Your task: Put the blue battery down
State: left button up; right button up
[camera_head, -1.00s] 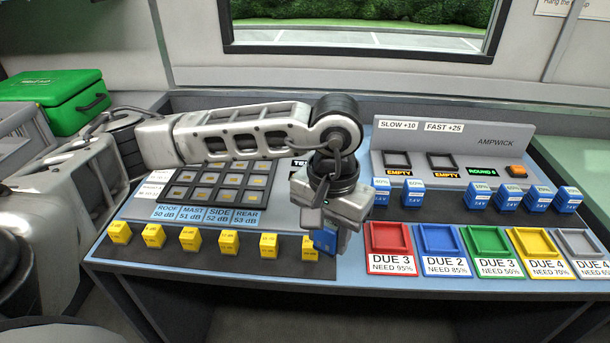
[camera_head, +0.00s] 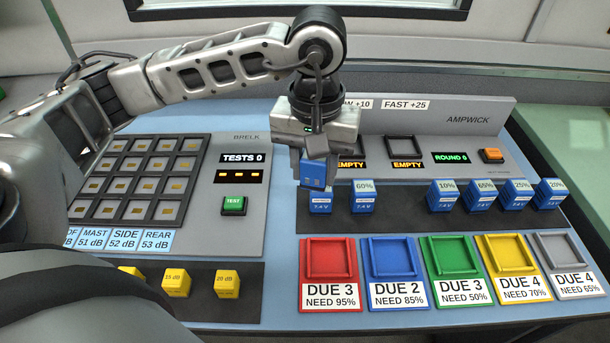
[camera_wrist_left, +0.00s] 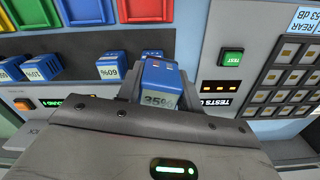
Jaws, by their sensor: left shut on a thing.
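My left gripper (camera_head: 314,160) is shut on a blue battery (camera_head: 315,175) and holds it above the left end of the dark battery strip (camera_head: 402,222). In the left wrist view the held battery (camera_wrist_left: 157,88) shows a 35% label between the fingers. Another blue battery (camera_head: 321,204) stands on the strip just below and behind it, partly hidden by it. A 60% battery (camera_head: 362,197) stands to its right, then an empty stretch, then several more batteries (camera_head: 484,196) at the right. My right gripper is not in view.
Red (camera_head: 330,293), blue (camera_head: 397,291), green, yellow and grey trays with DUE labels line the front. The AMPWICK charger (camera_head: 450,135) behind has two slots marked EMPTY. Yellow blocks (camera_head: 227,284) and the BRELK panel (camera_head: 233,170) lie to the left.

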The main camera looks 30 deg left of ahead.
pick_arm(q)
jog(key=w+a+f+n, duration=0.2)
jog(key=w+a, duration=0.1)
jog(key=w+a+f+n, duration=0.2)
jog(key=w+a, duration=0.1)
jog(key=w+a+f+n, duration=0.2)
jog(key=w+a+n, duration=0.1)
jog(key=shift+a+b, duration=0.2)
jog(key=shift+b, duration=0.2)
jog(key=shift+w+a+f, duration=0.25)
jog(key=shift+w+f, duration=0.05)
jog(key=shift+f, duration=1.5)
jog(key=shift+f, duration=0.15)
jog(key=o, duration=0.7)
jog(key=shift+f, duration=0.1)
jog(key=shift+c, duration=0.2)
jog(key=o, duration=0.4)
